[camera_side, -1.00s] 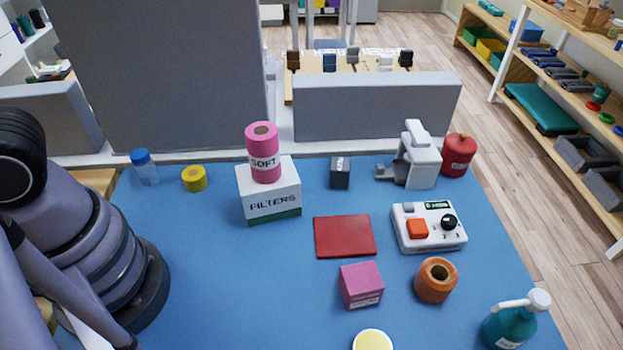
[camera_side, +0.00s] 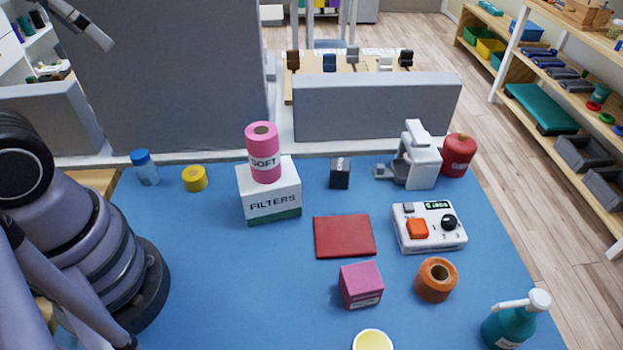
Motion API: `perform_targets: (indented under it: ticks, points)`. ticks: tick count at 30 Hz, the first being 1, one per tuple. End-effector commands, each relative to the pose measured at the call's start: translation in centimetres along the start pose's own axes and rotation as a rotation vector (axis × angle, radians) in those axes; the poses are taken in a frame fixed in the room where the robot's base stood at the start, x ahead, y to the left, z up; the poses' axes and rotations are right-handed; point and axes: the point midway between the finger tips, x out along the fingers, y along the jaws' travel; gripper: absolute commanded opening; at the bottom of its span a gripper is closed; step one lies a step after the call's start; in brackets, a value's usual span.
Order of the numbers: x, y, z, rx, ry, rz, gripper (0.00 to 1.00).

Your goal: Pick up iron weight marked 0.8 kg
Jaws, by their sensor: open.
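A small dark block (camera_side: 340,175) with a pale label stands at the back middle of the blue table, to the right of the white filters box. A red cylinder (camera_side: 458,156) with a knob on top and a label stands at the back right. I cannot read either label, so I cannot tell which is marked 0.8 kg. My gripper (camera_side: 100,38) shows partly at the top left, high up and far from both. It holds nothing that I can see.
A pink roll (camera_side: 263,152) stands on the filters box (camera_side: 270,205). A white device (camera_side: 415,158) stands beside the red cylinder. A red mat (camera_side: 345,237), a pink box (camera_side: 361,285), an orange roll (camera_side: 436,279) and a control box (camera_side: 429,228) lie nearer. The table's left middle is clear.

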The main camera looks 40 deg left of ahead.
Motion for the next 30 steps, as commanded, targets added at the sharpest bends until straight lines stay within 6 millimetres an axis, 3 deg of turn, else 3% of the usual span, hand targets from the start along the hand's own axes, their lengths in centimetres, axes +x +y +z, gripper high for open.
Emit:
perform_targets:
  ticks: [10,14,23,26,30]
  points:
    - [0.0,0.0,0.0,0.000,0.000,0.000,0.96]
    - [0.0,0.0,0.0,0.000,0.000,0.000,0.80]
    - [0.0,0.0,-0.1,0.000,0.000,0.000,0.80]
    - [-0.7,0.0,-0.5,0.000,0.003,0.000,0.80]
    - [-3.5,0.0,-2.1,0.000,0.006,0.000,0.80]
